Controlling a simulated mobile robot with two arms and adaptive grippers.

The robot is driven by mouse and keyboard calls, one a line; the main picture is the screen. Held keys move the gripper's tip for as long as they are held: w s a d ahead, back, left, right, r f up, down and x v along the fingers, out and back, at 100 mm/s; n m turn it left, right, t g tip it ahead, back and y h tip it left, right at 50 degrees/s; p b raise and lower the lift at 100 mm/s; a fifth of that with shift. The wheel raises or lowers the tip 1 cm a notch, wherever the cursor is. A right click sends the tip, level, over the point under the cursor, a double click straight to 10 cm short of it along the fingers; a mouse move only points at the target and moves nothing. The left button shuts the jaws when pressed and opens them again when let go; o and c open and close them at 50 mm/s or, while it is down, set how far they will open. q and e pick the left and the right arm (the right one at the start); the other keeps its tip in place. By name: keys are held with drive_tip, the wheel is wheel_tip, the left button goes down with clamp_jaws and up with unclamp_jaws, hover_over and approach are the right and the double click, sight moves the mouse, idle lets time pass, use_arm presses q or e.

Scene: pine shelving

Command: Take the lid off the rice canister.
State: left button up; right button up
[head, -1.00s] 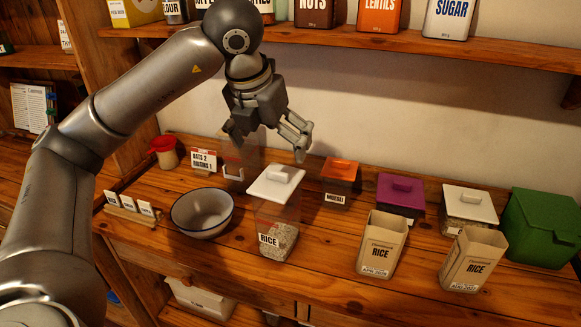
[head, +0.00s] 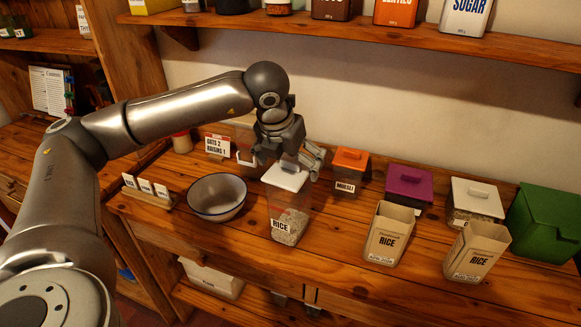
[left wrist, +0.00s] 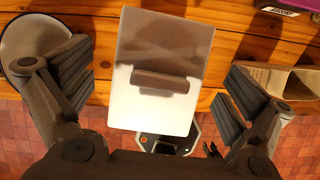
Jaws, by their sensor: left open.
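The rice canister (head: 291,218) is clear, labelled RICE and partly filled with grains. It stands upright on the wooden counter. Its white lid (head: 283,180) is on top. In the left wrist view the lid (left wrist: 155,113) lies between my fingers with its raised handle (left wrist: 162,83) crosswise, and a shadow covers its far part. My left gripper (head: 287,164) is open and empty just above the lid, pointing down, with a finger on each side. The left wrist view shows gaps between the fingers (left wrist: 158,92) and the lid. My right gripper is not in view.
A white bowl (head: 217,211) stands left of the canister. To the right are an orange-lidded muesli canister (head: 346,184), a purple-lidded canister (head: 408,181), two open rice cartons (head: 387,243), a white-lidded canister (head: 474,213) and a green box (head: 548,222). A shelf (head: 350,41) runs above.

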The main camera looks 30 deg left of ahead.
use_arm(q)
drive_tip(key=c, duration=0.9)
drive_tip(key=shift+r, duration=0.15)
